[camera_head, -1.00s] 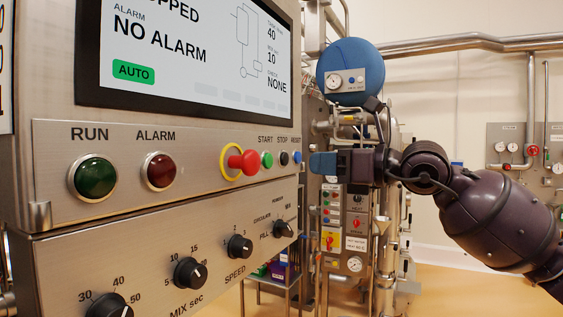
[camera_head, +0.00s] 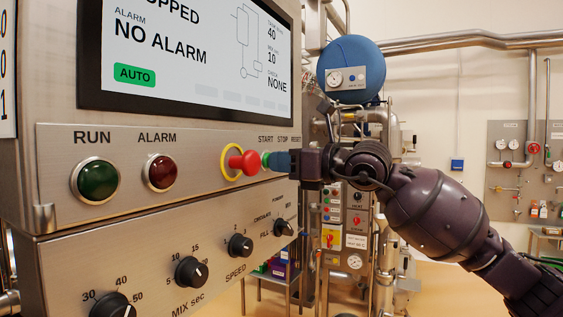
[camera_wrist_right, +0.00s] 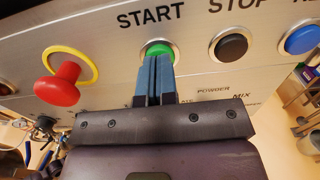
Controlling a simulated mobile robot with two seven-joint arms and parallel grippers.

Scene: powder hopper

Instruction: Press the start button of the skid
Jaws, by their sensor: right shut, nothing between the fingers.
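The green start button (camera_head: 267,160) is on the skid's steel panel, under the START label. In the right wrist view the start button (camera_wrist_right: 159,47) shows just beyond the fingertips. My right gripper (camera_head: 270,161) is shut and empty, its blue fingers together, pointing at the button. The fingertips (camera_wrist_right: 158,57) overlap the lower part of the button in the wrist view; they are at or very near its face, and I cannot tell whether it is pushed in. My left gripper is not in view.
A red mushroom button (camera_head: 243,162) with a yellow ring sits just left of the start button. The black stop button (camera_wrist_right: 231,46) and blue reset button (camera_wrist_right: 301,40) are to its right. Selector knobs (camera_head: 240,246) stick out below. The display (camera_head: 190,60) is above.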

